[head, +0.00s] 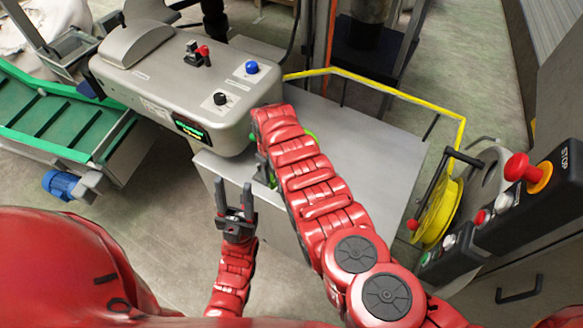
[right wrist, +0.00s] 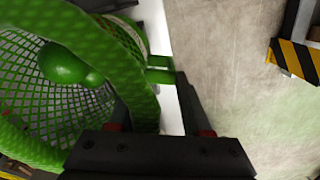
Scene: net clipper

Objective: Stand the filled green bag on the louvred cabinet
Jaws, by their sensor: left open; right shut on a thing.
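The green net bag (right wrist: 75,95) fills the left of the right wrist view, with green rounded produce (right wrist: 65,65) inside. My right gripper (right wrist: 155,85) is shut on a green part of it at the bag's right side. In the head view my right arm hides most of the bag; small green bits (head: 312,135) show beside it, over the grey table. My left gripper (head: 233,190) is open and empty, in front of the table. I cannot make out the louvred cabinet for sure; a ribbed grey panel (head: 558,22) shows at the top right.
The grey machine head (head: 175,85) with knobs stands at the table's (head: 365,150) left. A yellow rail (head: 400,95) runs behind the table. A yellow reel (head: 438,210) and a stop-button box (head: 530,195) are at the right. A green conveyor (head: 55,120) is at the left.

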